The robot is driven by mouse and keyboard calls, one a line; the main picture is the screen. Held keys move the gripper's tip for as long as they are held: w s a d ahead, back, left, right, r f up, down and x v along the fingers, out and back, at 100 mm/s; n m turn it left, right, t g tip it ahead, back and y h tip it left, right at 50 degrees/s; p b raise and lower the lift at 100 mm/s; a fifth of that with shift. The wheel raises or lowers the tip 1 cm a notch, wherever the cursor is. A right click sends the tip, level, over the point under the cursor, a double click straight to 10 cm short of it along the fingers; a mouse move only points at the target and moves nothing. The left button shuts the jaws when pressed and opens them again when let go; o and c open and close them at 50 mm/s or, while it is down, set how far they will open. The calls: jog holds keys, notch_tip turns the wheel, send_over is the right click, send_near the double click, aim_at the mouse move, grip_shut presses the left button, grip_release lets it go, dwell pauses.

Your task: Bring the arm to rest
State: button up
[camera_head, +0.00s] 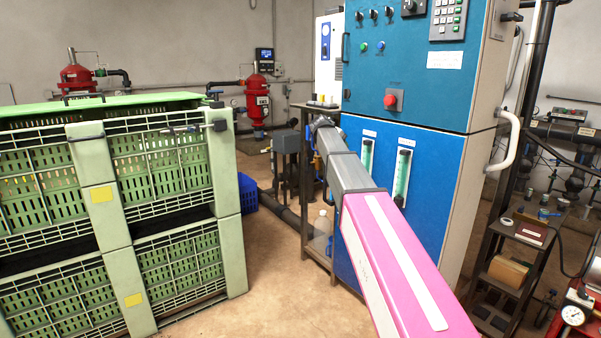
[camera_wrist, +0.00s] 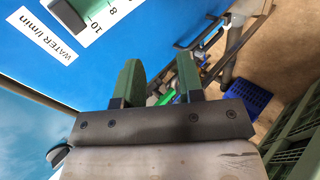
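My arm, pink and then grey, reaches forward from the lower right of the head view, in front of a blue control cabinet (camera_head: 430,190). Its far end is small there, and the fingers cannot be made out. In the wrist view my gripper (camera_wrist: 158,72) shows two green fingers standing apart. I see nothing held between them; only background shows in the gap. The cabinet's blue face (camera_wrist: 105,65) fills the left of the wrist view, close by, with a "WATER l/min" scale (camera_wrist: 85,15). I cannot tell whether anything touches it.
Stacked green crates (camera_head: 160,180) stand at left. A blue crate (camera_head: 247,192) lies on the floor behind them, near a metal stand (camera_head: 308,205). A cart with tools (camera_head: 515,255) is at right. Bare floor (camera_head: 275,270) lies between crates and cabinet.

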jog(key=s+d+f+m+g+y, duration=0.1)
jog(key=s+f+g+y, duration=0.1)
jog(key=s+f, duration=0.95)
jog(key=s+d+f+m+g+y, duration=0.2)
jog(key=s+f, duration=0.7)
jog(key=f, duration=0.6)
jog(key=s+f+m+g+y, duration=0.1)
jog(key=s+f, duration=0.3)
jog(key=s, duration=0.3)
jog(key=s+a+f+m+g+y, duration=0.1)
jog(key=s+f, duration=0.4)
jog(key=s, duration=0.3)
jog(key=s+f+m+y, duration=0.1)
jog(key=s+f, duration=0.3)
jog(key=s, duration=0.3)
jog(key=shift+s+a+f+g, duration=0.2)
jog(key=shift+s+f+g, duration=0.1)
jog(key=shift+f+g, duration=0.1)
